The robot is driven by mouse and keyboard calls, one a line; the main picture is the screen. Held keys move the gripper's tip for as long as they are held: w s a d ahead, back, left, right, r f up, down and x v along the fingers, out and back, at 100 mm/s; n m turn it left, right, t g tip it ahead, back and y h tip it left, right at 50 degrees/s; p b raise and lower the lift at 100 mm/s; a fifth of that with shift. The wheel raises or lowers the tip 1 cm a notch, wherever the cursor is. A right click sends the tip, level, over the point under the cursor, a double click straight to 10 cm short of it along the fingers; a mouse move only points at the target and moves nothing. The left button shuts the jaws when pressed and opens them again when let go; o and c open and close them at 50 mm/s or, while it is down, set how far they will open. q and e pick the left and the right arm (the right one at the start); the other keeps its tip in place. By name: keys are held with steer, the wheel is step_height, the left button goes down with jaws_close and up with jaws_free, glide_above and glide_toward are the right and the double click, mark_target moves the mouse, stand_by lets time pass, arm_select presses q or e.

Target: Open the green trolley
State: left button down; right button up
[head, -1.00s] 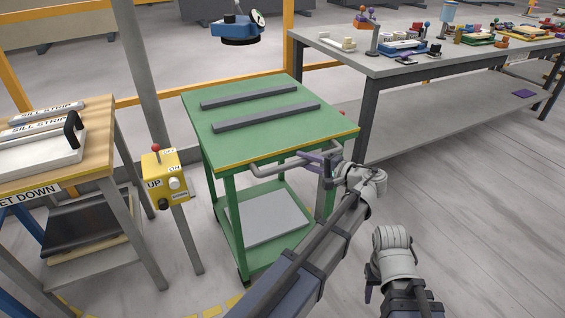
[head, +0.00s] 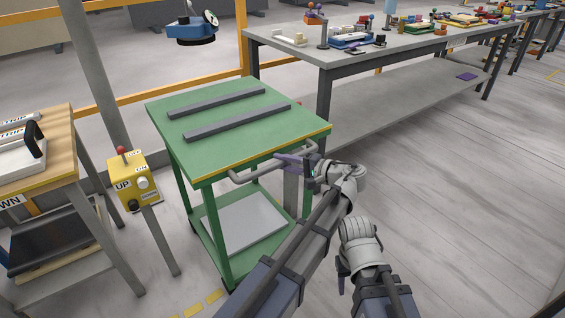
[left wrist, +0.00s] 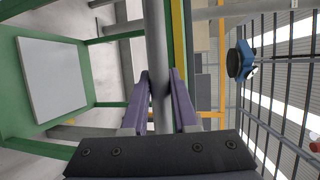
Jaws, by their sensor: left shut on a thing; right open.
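The green trolley (head: 215,150) stands upright ahead of me in the head view, with a yellow front edge and a grey lower shelf panel (head: 243,222). Two dark grey bars (head: 236,123) lie across its top. A grey tubular handle (head: 245,178) sticks out from its near side. My left gripper (head: 306,166) is shut on this handle near its right end. In the left wrist view, the purple fingers (left wrist: 160,98) close on either side of the handle bar (left wrist: 157,45). My right gripper (head: 342,278) is open and empty, low and right of the left arm.
A yellow control box (head: 133,180) on a post stands left of the trolley. A wooden-topped table (head: 62,125) is further left. A long grey workbench (head: 345,62) with several items is behind right. Floor (head: 450,190) at right is clear.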

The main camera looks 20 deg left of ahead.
arm_select(q)
steer(key=c, duration=0.7)
jaws_free()
steer(key=shift+r, duration=0.1)
